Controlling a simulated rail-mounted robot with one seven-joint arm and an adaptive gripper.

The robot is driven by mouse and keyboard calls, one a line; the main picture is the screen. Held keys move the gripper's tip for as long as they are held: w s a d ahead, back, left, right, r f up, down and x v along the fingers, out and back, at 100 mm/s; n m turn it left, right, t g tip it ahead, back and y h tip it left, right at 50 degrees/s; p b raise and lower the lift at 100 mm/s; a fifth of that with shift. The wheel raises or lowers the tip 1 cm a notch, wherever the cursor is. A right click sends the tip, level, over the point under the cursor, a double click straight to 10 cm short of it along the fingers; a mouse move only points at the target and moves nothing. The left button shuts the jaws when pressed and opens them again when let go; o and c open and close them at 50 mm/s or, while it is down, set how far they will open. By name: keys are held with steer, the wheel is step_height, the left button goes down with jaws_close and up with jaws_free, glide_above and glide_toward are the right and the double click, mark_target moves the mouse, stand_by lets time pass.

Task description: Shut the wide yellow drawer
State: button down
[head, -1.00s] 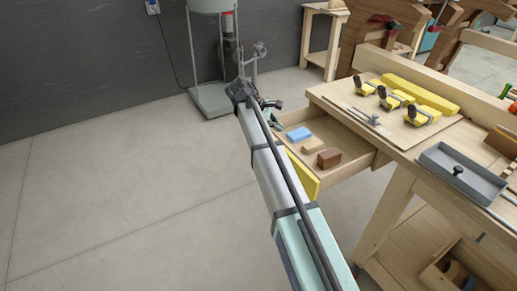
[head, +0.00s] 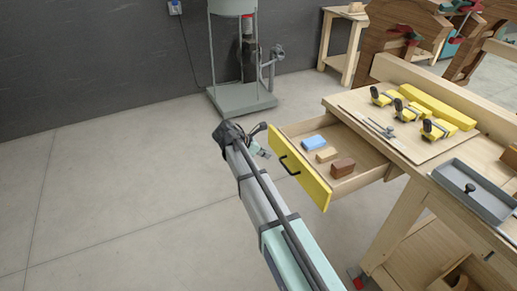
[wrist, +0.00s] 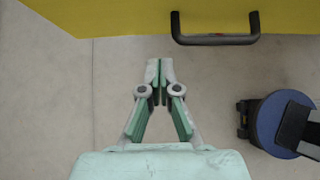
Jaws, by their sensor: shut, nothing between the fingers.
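The wide yellow drawer (head: 301,178) stands pulled out of the wooden workbench, with a black bar handle (head: 288,165) on its yellow front. A blue block (head: 315,143), a tan block (head: 327,155) and a brown block (head: 342,168) lie inside it. My gripper (head: 264,153) is just in front of the drawer front, left of the handle. In the wrist view my gripper (wrist: 159,64) is shut and empty, its tips apart from the yellow front (wrist: 120,15) and the handle (wrist: 215,40), which lie above them in the picture.
The workbench top (head: 345,98) bears several yellow-and-black tools, a yellow bar (head: 428,106) and a grey tray (head: 480,190). A grey machine stand (head: 240,98) stands on the floor behind my arm. Open floor (head: 110,190) lies to the left.

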mark_target(284, 155)
steer(key=shift+w+d+f+p, duration=0.3)
steer(key=shift+w+d+f, duration=0.1)
steer(key=shift+d, duration=0.55)
steer(key=shift+w+d+f+p, duration=0.3)
steer(key=shift+w+d, duration=0.15)
steer(key=shift+d, duration=0.45)
steer(key=shift+w+d+f+p, duration=0.3)
steer(key=shift+w+d+f, duration=0.1)
steer(key=shift+d, duration=0.55)
steer(key=shift+w+d+r, duration=0.1)
